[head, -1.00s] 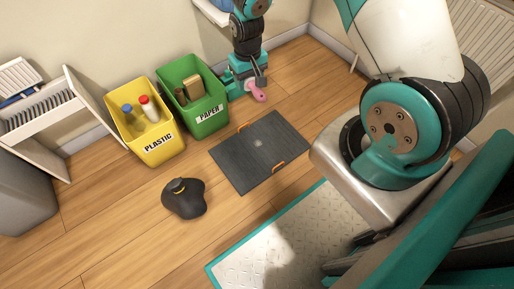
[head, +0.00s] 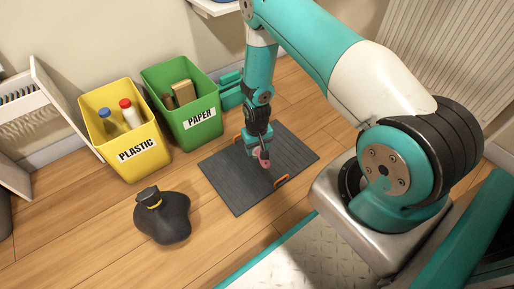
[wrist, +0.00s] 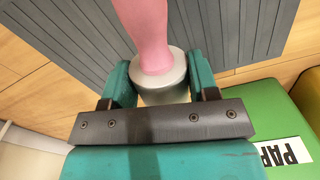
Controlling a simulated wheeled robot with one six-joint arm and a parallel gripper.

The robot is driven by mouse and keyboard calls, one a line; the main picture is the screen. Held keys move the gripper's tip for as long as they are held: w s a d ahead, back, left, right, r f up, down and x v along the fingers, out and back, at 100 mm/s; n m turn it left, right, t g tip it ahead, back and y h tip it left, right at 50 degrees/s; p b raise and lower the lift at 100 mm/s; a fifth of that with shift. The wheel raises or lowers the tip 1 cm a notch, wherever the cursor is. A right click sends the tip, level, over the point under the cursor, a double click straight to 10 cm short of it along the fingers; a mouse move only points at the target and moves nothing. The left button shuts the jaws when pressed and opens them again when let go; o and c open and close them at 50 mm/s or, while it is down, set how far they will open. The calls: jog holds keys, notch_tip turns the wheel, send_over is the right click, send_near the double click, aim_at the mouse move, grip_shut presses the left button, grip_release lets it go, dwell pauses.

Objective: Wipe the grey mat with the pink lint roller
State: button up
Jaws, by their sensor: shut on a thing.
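The pink lint roller (head: 265,162) is in my gripper (head: 259,150), over the middle of the grey mat (head: 235,190) in the head view. In the wrist view, the pink roller (wrist: 147,28) has a pale grey round part (wrist: 163,78) between the fingers of my gripper (wrist: 160,85), which are shut on it. The roller points away from the gripper over the ribbed mat (wrist: 250,30). I cannot tell whether it touches the mat. My gripper hides part of the mat's middle. Orange handles (head: 281,181) sit on two mat edges.
A yellow PLASTIC bin (head: 140,165) and a green PAPER bin (head: 200,137) hold items left of and behind the mat. Teal objects (head: 230,92) lie by the wall. Wood floor is free around the mat.

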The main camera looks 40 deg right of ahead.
aim_at(257, 153)
notch_tip(257, 153, down, 7)
jog(key=b, duration=0.5)
jog(key=shift+r+b, duration=0.15)
jog(key=shift+b, duration=0.15)
jog(key=shift+d, duration=0.2)
jog(key=shift+d+f, duration=0.25)
jog(key=shift+d, duration=0.2)
jog(key=shift+d+b, duration=0.7)
jog(key=shift+d, duration=0.75)
jog(key=shift+a+r+p, duration=0.25)
jog(key=shift+a+p, duration=0.05)
jog(key=shift+a, duration=0.5)
jog(key=shift+a+f, duration=0.15)
jog(key=shift+a, duration=0.55)
jog(key=shift+a+r+p, duration=0.2)
jog(key=shift+a+p, duration=0.4)
jog(key=shift+a, duration=0.1)
notch_tip(257, 153, up, 3)
jog(key=shift+d+f+p, duration=0.1)
jog(key=shift+f+p, duration=0.05)
jog(key=shift+p, duration=0.7)
notch_tip(257, 153, up, 5)
jog(key=p, duration=0.4)
jog(key=shift+p, duration=0.35)
